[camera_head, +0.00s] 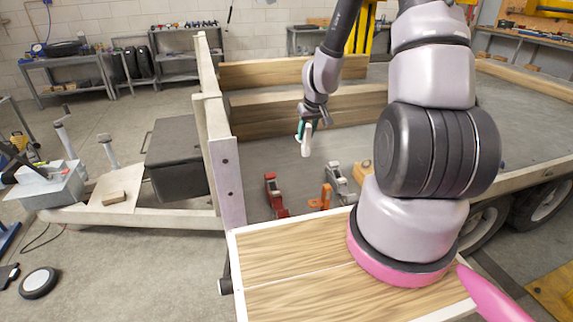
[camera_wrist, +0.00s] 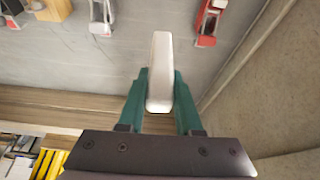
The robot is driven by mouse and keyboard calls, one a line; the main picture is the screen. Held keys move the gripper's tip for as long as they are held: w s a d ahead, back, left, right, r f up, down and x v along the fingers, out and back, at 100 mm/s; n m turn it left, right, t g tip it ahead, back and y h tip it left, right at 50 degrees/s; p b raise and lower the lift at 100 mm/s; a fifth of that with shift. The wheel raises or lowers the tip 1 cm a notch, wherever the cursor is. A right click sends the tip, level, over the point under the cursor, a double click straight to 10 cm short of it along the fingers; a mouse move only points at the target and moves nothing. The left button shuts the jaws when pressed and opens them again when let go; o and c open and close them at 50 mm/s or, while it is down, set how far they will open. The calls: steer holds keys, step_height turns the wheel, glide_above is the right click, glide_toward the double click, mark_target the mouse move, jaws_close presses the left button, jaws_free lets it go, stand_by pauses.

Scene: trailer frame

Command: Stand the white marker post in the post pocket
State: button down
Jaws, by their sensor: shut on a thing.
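The white marker post (camera_head: 306,141) hangs below my gripper (camera_head: 308,124), over the grey trailer deck. In the wrist view the white post (camera_wrist: 160,72) sits between the two teal fingers of my gripper (camera_wrist: 161,84), which are shut on it. It points away from the palm, and its far end is clear of anything. In the head view the post hangs nearly upright above the deck. I cannot make out the post pocket with certainty in either view.
On the deck below stand a red clamp (camera_head: 273,195), an orange piece (camera_head: 322,198), a grey clamp (camera_head: 340,183) and a wooden block (camera_head: 363,172). Wooden side boards (camera_head: 290,110) rise behind the post. A pale upright panel (camera_head: 222,150) stands left. Deck between boards and clamps is bare.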

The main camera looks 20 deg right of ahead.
steer(key=f+n, duration=0.1)
steer(key=n, duration=0.1)
steer(key=w+f+n+y, duration=0.1)
steer(key=n, duration=0.1)
steer(key=w+f+n+g+y, duration=0.1)
steer(key=n, duration=0.1)
steer(key=shift+a, duration=0.3)
steer(key=s+d+f+n+g+y, duration=0.1)
steer(key=f+n, duration=0.4)
steer(key=n, duration=0.6)
steer(key=shift+d+n+g+y, duration=0.3)
steer(key=shift+d+g+y, duration=0.3)
steer(key=shift+d+g, duration=0.65)
steer(key=shift+s+f, duration=0.1)
steer(key=shift+f, duration=0.05)
